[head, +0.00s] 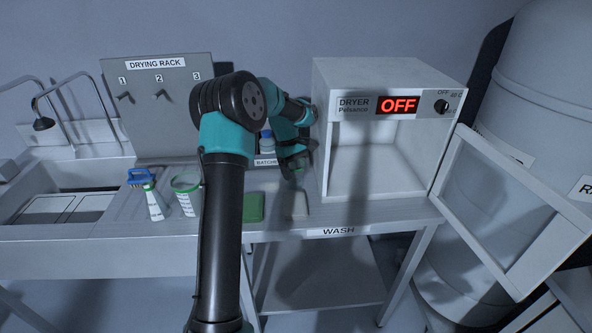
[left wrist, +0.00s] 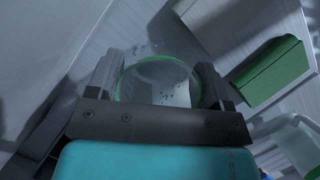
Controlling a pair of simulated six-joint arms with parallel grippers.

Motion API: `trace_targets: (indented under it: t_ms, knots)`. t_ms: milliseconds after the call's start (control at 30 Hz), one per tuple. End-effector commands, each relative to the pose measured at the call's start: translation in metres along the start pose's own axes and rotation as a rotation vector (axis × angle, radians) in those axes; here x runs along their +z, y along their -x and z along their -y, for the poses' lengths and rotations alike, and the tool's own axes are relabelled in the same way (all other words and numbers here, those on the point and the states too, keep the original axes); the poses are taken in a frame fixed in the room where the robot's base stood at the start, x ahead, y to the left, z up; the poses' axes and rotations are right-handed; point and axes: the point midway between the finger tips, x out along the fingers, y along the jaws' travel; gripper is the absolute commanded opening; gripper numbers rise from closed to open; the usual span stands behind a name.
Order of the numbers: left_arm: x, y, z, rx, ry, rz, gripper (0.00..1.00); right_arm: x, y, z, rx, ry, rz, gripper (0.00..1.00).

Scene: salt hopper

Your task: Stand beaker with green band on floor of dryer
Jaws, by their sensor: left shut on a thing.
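The beaker with the green band (left wrist: 158,84) is a clear vessel seen between my left gripper's fingers in the left wrist view. My left gripper (left wrist: 163,88) is shut on it. In the head view my left gripper (head: 294,165) is just left of the dryer (head: 333,150), above the counter, with only a bit of green showing at it. Most of the beaker is hidden there. The dryer's front is open, its pale floor (head: 375,186) is bare, and its display reads OFF. My right gripper is not in view.
The dryer door (head: 478,205) hangs open to the right. On the counter stand a green-rimmed container (head: 187,193), a bottle with a blue brush (head: 153,200) and a green block (head: 254,207). A blue-capped bottle (head: 267,142) stands behind my arm. The drying rack (head: 150,95) is at the back.

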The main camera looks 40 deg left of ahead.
Motion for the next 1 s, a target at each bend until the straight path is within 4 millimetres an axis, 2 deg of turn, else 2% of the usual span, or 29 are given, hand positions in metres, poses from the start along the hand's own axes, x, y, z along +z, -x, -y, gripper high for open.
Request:
trace_targets:
  t_ms: [167,200,433,767,867,1000]
  knots:
    - [-0.001,-0.003,0.0,0.0,0.0,0.0,0.48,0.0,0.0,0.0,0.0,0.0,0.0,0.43]
    - [-0.001,-0.003,0.0,0.0,0.0,0.0,0.75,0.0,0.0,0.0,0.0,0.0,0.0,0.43]
    - [-0.001,-0.002,0.0,0.0,0.0,0.0,0.97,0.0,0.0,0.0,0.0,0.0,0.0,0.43]
    - [0.0,-0.001,0.0,0.0,0.0,0.0,0.99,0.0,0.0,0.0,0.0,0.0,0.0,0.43]
    - [0.0,0.005,0.0,0.001,0.0,0.0,0.99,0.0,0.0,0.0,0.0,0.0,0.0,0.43]
    - [0.0,0.022,0.0,0.002,0.0,-0.001,0.99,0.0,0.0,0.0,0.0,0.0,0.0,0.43]
